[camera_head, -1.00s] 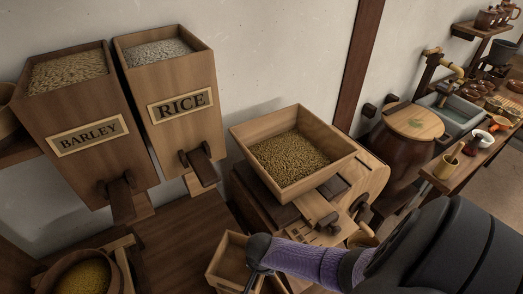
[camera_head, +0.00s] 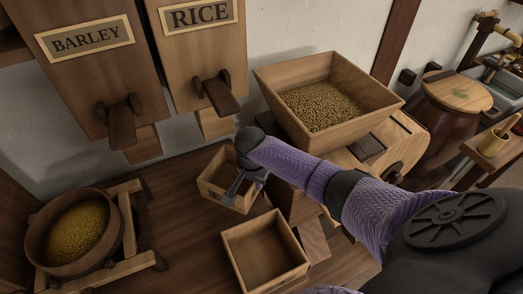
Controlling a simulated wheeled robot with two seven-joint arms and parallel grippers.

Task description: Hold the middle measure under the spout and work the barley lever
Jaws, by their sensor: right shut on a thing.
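The barley bin (camera_head: 80,75) hangs at the upper left, with a dark wooden lever (camera_head: 121,124) at its spout (camera_head: 142,145). A small square wooden measure (camera_head: 215,172) is in my right gripper (camera_head: 236,186), whose grey fingers are shut at its near side. It is right of and below the barley spout, not under it. Its inside looks empty, though the gripper hides part. A larger open wooden box (camera_head: 264,250), also empty, sits nearer to me. I cannot tell by size which measure is the middle one. My left gripper is not in view.
The rice bin (camera_head: 195,55) with its lever (camera_head: 217,94) adjoins the barley bin. A grain-filled hopper (camera_head: 345,72) stands to the right, behind my arm. A round tub of yellow grain (camera_head: 62,212) in a wooden frame is at left. The bench between (camera_head: 175,205) is clear.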

